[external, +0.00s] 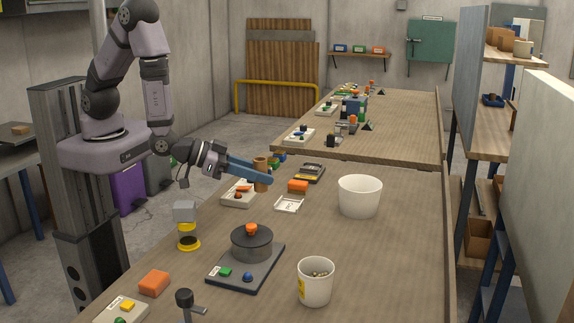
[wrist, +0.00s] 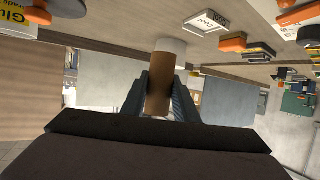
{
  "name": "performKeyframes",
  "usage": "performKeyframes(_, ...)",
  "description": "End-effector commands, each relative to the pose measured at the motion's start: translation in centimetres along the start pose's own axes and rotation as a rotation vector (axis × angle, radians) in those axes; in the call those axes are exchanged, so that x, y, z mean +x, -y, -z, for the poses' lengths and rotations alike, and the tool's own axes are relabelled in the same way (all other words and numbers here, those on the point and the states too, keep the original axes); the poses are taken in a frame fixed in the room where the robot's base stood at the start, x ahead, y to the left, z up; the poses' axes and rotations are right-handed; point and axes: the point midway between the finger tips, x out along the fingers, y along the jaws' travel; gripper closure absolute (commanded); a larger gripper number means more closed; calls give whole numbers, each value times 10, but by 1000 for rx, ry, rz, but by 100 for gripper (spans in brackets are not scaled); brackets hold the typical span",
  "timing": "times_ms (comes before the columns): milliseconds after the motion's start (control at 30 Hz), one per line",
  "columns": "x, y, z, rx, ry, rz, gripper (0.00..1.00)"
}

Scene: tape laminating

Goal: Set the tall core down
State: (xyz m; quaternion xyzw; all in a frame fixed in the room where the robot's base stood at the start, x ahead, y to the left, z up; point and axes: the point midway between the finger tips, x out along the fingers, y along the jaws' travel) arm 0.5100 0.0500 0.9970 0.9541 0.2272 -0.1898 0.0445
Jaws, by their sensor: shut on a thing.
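The tall core (external: 260,178) is a brown upright cylinder. My gripper (external: 262,176), with long blue fingers, is shut around its side. The wrist view shows the brown core (wrist: 159,92) between both fingers (wrist: 160,97). Something white shows at its far end there; I cannot tell whether it is part of the core. A small white tray (external: 289,205) with lettering lies on the table right of the core and nearer the camera. It also shows in the wrist view (wrist: 208,23). Whether the core's bottom touches the table is unclear.
A white box with orange and red parts (external: 239,194) stands close left of the core. An orange block (external: 298,186) and a white bowl (external: 360,196) are to the right. A grey round fixture (external: 251,244) and a white cup (external: 316,281) stand nearer the camera. The right table side is clear.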

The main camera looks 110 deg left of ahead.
Motion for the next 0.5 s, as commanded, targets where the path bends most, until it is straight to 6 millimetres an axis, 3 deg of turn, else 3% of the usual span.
performKeyframes(267, -8, 3, -2, -3, 0, 5, 94)
performKeyframes(500, 0, 4, -22, 1, 4, 6, 94)
